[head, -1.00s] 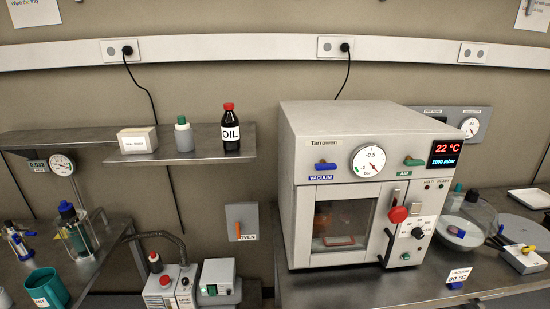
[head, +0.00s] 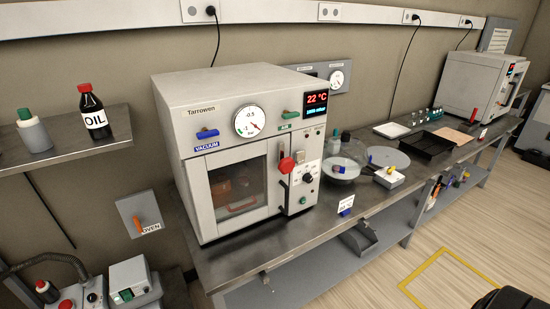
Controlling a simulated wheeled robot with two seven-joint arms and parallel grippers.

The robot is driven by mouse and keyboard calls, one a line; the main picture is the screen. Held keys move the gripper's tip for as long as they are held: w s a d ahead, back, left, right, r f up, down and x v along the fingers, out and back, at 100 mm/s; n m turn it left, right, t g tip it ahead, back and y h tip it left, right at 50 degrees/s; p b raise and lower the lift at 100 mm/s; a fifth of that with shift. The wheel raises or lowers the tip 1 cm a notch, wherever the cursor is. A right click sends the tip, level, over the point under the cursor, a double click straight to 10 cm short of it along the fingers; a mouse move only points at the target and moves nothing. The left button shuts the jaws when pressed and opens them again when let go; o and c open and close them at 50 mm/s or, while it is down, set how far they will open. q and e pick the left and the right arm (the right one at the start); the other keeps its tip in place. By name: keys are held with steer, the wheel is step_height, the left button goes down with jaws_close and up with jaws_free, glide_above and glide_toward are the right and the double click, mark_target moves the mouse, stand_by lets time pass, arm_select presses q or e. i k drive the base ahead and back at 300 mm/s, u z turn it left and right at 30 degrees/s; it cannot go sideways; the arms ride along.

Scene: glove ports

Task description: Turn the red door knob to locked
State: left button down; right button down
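The red door knob (head: 286,165) is on the right edge of the glass door (head: 238,186) of the Tarrowen vacuum oven (head: 205,88). The door looks shut, and a reddish item shows dimly behind its glass. A black handle (head: 283,192) hangs just below the knob. I cannot read a locked mark at the knob. The display (head: 316,101) shows 22 °C, and a dial gauge (head: 249,121) sits above the door. Neither of my grippers can be made out in the head view; a dark shape at the bottom right corner is unclear.
The oven stands on a steel bench (head: 370,205) running to the right. A glass desiccator (head: 342,167), a black tray (head: 427,145) and a second oven (head: 480,85) are on it. A shelf with an oil bottle (head: 93,112) is at left. The floor at right is open.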

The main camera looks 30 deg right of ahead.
mark_target(286, 166)
steer(key=z, duration=3)
steer(key=i, duration=3.05)
steer(key=u, duration=3)
